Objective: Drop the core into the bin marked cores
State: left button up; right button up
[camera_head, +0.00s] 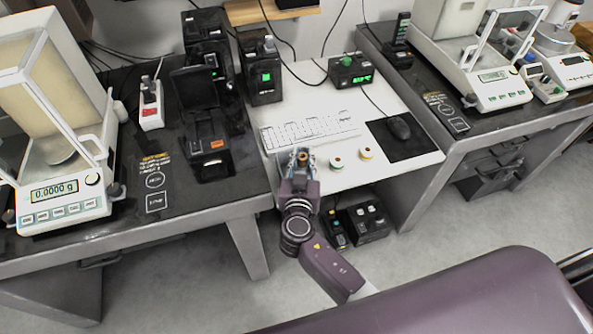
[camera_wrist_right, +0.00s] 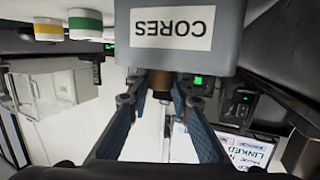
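My right gripper (camera_head: 301,160) is over the front left part of the white desk in the head view. Its fingers point toward the keyboard. It is shut on a small brown core (camera_head: 302,155), which also shows between the fingertips in the right wrist view (camera_wrist_right: 160,83). The grey bin marked CORES (camera_wrist_right: 225,48) is close beyond the fingertips in that view, its label upside down. The core overlaps the bin's edge in the picture; I cannot tell whether they touch. In the head view I cannot make out the bin behind the gripper. My left gripper is not in view.
A green-ringed roll (camera_head: 337,163) and a yellow-ringed roll (camera_head: 366,153) lie right of the gripper. A white keyboard (camera_head: 310,132) is behind it, and a mouse (camera_head: 399,128) sits on a black mat. Dark tables with balances flank the desk.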

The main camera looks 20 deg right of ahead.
jog(key=o, duration=0.5)
jog(key=shift+s, duration=0.15)
jog(key=v, duration=1.2)
jog(key=s+d+f+n+g+y, duration=0.15)
jog(key=s+f+n+g, duration=0.35)
jog(key=f, duration=1)
jog(key=s+f+n+g+y, duration=0.15)
jog(key=s+f, duration=0.45)
jog(key=f, duration=1)
jog(key=s+d+f+g, duration=0.2)
jog(key=s+f, duration=0.3)
jog(key=s, duration=0.4)
jog(key=s+d+f+g+y, duration=0.1)
jog(key=s+d+f+g, duration=0.2)
jog(key=s+f, duration=0.3)
jog(key=s+d+f+g+y, duration=0.1)
jog(key=s+f, duration=0.5)
jog(key=s, duration=0.7)
jog(key=shift+s+d+g, duration=0.1)
jog(key=shift+d+g, duration=0.55)
jog(key=shift+d, duration=0.75)
